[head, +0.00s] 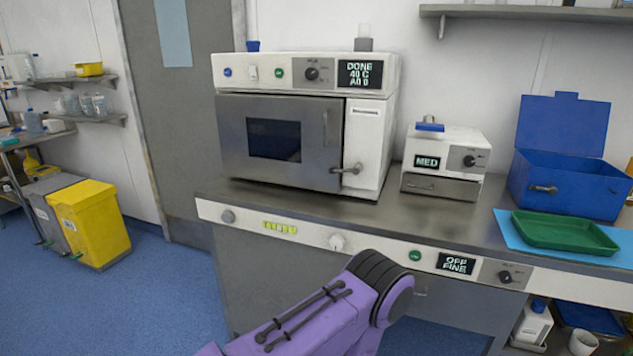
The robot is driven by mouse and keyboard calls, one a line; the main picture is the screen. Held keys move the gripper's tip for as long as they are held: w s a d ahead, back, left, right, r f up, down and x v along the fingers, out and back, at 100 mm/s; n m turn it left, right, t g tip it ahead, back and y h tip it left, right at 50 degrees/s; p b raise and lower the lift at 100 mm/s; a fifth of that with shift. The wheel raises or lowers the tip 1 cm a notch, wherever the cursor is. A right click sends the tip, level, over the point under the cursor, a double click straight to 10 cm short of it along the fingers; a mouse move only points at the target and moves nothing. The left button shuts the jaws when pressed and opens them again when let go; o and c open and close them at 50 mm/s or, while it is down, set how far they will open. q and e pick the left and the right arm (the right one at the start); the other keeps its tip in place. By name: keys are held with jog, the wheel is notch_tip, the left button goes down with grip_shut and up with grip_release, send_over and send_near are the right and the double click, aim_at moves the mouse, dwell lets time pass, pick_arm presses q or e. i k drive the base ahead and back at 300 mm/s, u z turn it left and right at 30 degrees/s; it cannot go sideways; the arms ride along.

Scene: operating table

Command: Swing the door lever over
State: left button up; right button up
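The door lever (346,169) is a small dark metal handle at the lower right edge of the door, where the door meets the white right-hand panel. It lies roughly level, its bar across the seam. The grey door (230,130) with its dark window looks closed on the white bench-top machine (370,120). The machine's display (359,74) reads "DONE 40 C A0 0". A purple link of my own arm crosses the bottom middle, below and in front of the machine. Neither of my grippers shows.
Right of the machine stand a small white unit (464,143) marked "MED", an open blue box (545,188) with a raised lid, and a green tray (550,232) on a light blue mat. The steel counter (330,210) is bare before the machine. A yellow bin (88,212) stands far left.

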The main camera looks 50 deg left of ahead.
aim_at(358, 167)
jog(key=u, duration=1.15)
